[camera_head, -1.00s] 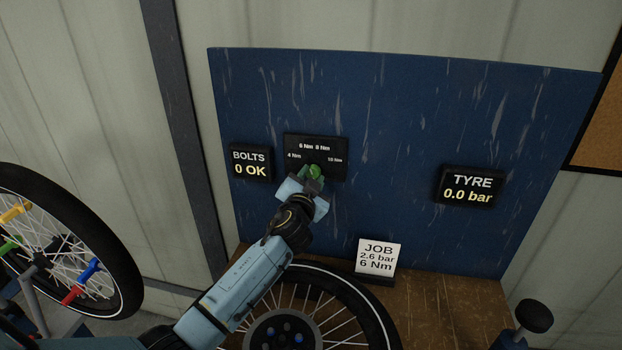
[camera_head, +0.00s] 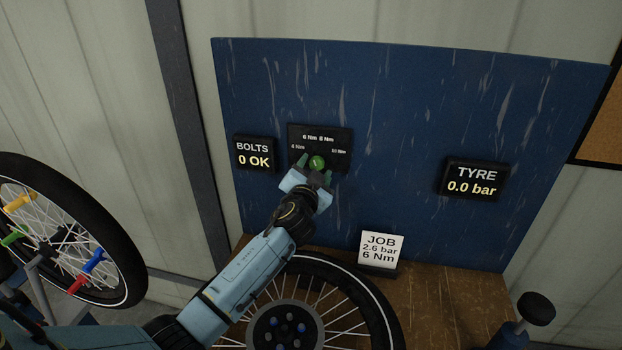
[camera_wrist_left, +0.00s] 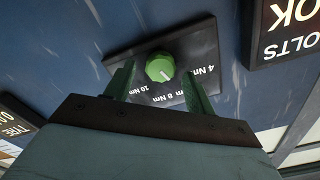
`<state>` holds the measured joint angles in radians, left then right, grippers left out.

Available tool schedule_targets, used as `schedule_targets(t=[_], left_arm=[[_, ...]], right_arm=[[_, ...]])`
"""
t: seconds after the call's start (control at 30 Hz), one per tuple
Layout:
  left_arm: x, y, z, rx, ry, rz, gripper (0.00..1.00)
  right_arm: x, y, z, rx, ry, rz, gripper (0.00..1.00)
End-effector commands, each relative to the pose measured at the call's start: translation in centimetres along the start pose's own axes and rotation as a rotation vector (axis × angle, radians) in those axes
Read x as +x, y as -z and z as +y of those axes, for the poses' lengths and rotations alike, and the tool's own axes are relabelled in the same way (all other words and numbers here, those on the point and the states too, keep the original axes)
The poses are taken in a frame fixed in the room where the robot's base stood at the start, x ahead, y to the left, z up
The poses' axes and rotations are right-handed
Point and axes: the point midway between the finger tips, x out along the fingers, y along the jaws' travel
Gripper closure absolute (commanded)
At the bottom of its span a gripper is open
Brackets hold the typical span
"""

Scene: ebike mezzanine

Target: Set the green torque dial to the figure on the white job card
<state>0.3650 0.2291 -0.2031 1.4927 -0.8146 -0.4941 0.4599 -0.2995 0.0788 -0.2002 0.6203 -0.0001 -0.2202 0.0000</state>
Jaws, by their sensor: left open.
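The green torque dial (camera_head: 317,162) sits on a black plate (camera_head: 336,134) marked 4, 6, 8 and 10 Nm on the blue board. My left gripper (camera_head: 315,169) is open, its green fingers apart at either side of the dial. In the left wrist view the dial (camera_wrist_left: 159,67) shows between the fingertips, clear of both. Its white mark points down-right, roughly to the 6 Nm label, which a finger partly hides; the exact setting is hard to tell. The white job card (camera_head: 381,249) reads 2.6 bar and 6 Nm. My right gripper is out of view.
The BOLTS display (camera_head: 254,153) reads 0 OK, left of the dial plate. The TYRE display (camera_head: 473,180) reads 0.0 bar. A wheel (camera_head: 365,300) lies below my left arm; another wheel (camera_head: 120,245) stands at left. A black knob (camera_head: 536,308) is at lower right.

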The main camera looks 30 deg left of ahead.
Motion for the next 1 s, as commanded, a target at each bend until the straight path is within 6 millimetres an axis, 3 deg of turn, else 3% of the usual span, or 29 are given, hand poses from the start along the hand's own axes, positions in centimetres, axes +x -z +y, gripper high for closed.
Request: schedule_targets(t=[0.17, 0.7, 1.0], left_arm=[[-1.8, -0.1, 0.1, -0.001, -0.001, 0.0, 0.45], [-11.3, -0.2, 0.1, -0.002, -0.002, -0.001, 0.45], [-13.2, -0.1, 0.0, 0.0, 0.0, -0.001, 0.45]], right_arm=[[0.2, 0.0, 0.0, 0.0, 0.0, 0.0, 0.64], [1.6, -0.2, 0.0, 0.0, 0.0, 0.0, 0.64], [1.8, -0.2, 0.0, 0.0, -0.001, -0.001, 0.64]])
